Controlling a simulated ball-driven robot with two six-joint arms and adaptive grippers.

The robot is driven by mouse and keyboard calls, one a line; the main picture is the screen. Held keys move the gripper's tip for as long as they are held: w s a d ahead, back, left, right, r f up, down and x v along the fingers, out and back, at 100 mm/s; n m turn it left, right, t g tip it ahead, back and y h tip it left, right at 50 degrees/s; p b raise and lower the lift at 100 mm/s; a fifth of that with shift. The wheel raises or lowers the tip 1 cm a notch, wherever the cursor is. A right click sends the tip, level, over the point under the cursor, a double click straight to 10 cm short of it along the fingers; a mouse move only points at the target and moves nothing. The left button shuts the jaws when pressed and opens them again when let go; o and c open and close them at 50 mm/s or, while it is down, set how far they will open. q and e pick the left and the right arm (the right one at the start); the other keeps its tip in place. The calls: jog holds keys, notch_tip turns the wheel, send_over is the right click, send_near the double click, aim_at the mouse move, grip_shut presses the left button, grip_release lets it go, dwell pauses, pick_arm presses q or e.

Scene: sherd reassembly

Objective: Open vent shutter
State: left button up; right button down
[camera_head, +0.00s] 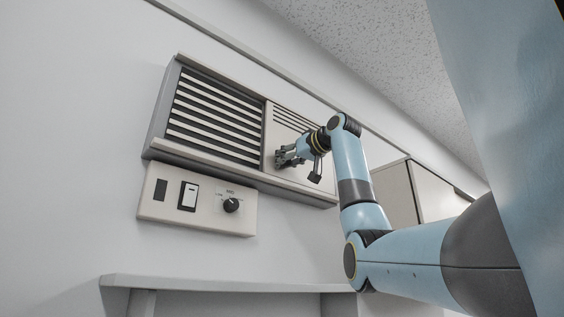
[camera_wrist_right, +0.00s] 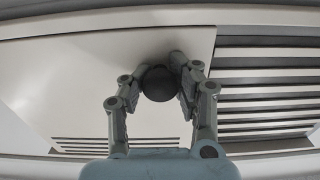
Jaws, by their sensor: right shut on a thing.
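The vent shutter is a flat pale sliding panel (camera_head: 283,137) in a wall-mounted frame. It covers the right part of the vent, and the slatted grille (camera_head: 213,118) lies bare to its left. In the right wrist view the panel (camera_wrist_right: 70,80) fills the left and middle, with the slats (camera_wrist_right: 260,95) on the right. A dark round knob (camera_wrist_right: 158,85) stands on the panel near its slat-side edge. My right gripper (camera_head: 283,158) is at the panel, its fingers shut around the knob from both sides. In the head view the fingers hide the knob. My left gripper is out of view.
Below the vent, a control plate (camera_head: 150,208) carries a rocker switch (camera_head: 188,195) and a black dial (camera_head: 231,205). A ledge (camera_head: 220,284) runs along the wall lower down. A pale cabinet (camera_head: 430,190) stands right, behind my right arm.

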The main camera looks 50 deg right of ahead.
jog(key=shift+f, duration=0.1)
jog(key=c, duration=1.4)
grip_release()
jog(key=shift+s+d, duration=0.1)
jog(key=shift+s, duration=0.05)
jog(key=o, duration=0.4)
jog(key=shift+s, duration=0.25)
jog(key=shift+o, duration=0.2)
jog(key=shift+w, duration=0.2)
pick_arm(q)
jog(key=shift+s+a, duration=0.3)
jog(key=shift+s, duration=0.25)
pick_arm(e)
jog(key=v, duration=1.2)
